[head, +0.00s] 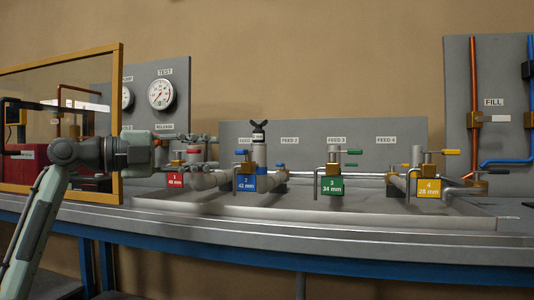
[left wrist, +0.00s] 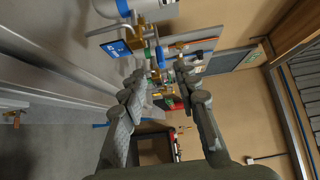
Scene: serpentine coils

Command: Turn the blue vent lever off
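A small blue-tipped lever (head: 279,166) shows beside the blue "2 42 mm" label (head: 263,184) in the head view. I cannot tell from the frames which one is the vent lever. My left gripper (head: 165,152) is at the left end of the pipe row, by the red "1" label. In the left wrist view my left gripper (left wrist: 160,74) has its fingers apart. A blue handle (left wrist: 160,56) shows ahead between the fingertips; contact cannot be told. My right gripper is out of view.
A wood-framed clear panel (head: 121,120) stands at the left, by my left arm. A green "34 mm" label (head: 332,187) hangs among brass valves and pipes. A gauge board (head: 180,95) is behind. The grey bench front (head: 360,240) is clear.

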